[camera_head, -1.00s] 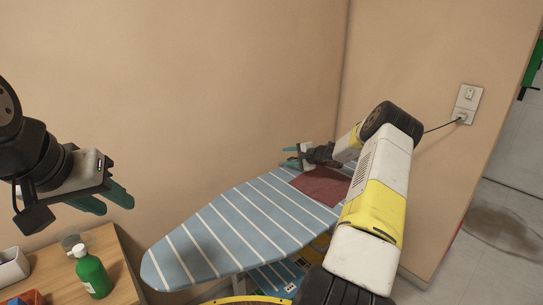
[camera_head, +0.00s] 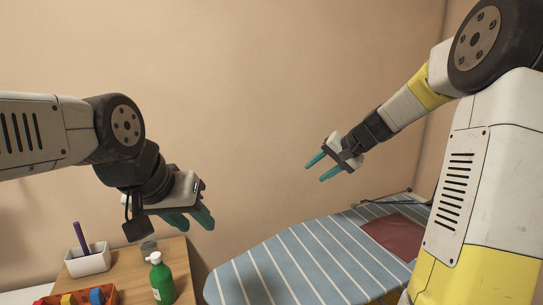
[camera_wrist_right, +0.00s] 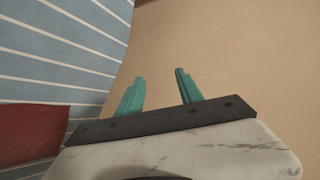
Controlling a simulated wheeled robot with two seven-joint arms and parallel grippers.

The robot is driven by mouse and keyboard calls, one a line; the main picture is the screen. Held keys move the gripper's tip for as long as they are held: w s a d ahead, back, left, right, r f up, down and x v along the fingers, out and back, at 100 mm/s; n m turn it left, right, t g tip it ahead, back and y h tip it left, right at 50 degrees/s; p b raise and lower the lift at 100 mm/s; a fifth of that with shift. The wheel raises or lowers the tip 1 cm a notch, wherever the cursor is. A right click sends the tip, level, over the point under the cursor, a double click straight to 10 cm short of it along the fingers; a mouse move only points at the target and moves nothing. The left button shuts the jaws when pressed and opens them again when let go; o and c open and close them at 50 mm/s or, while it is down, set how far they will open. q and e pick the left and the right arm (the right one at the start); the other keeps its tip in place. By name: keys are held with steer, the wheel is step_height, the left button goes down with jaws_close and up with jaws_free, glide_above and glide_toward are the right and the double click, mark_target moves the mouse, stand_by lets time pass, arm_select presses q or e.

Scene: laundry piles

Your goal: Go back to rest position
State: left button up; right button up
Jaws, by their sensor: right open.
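My left gripper (camera_head: 193,220) hangs at the left in the head view, above the wooden table; its two teal fingers look apart with nothing between them. My right gripper (camera_head: 317,169) is raised in front of the wall, above the ironing board (camera_head: 290,265). Its two teal fingers are spread and empty, and they also show in the right wrist view (camera_wrist_right: 157,92). A dark red cloth (camera_head: 397,236) lies flat on the board's right part, clear of both grippers; it also shows in the right wrist view (camera_wrist_right: 30,133).
The beige wall (camera_head: 260,90) stands behind. Air between both grippers is clear.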

steer(key=s+a+r+n+h, duration=0.1)
steer(key=s+r+n, duration=0.15)
steer(key=s, duration=0.65)
steer(key=s+a+r+n+h, duration=0.1)
steer(key=s+a+r, duration=0.15)
steer(key=s, duration=0.65)
steer(key=s+d+f+n+h, duration=0.1)
steer(key=s+d+f+h, duration=0.1)
steer(key=s, duration=1)
steer(key=shift+s+d, duration=0.2)
steer(key=shift+d, duration=0.5)
steer(key=shift+r, duration=0.1)
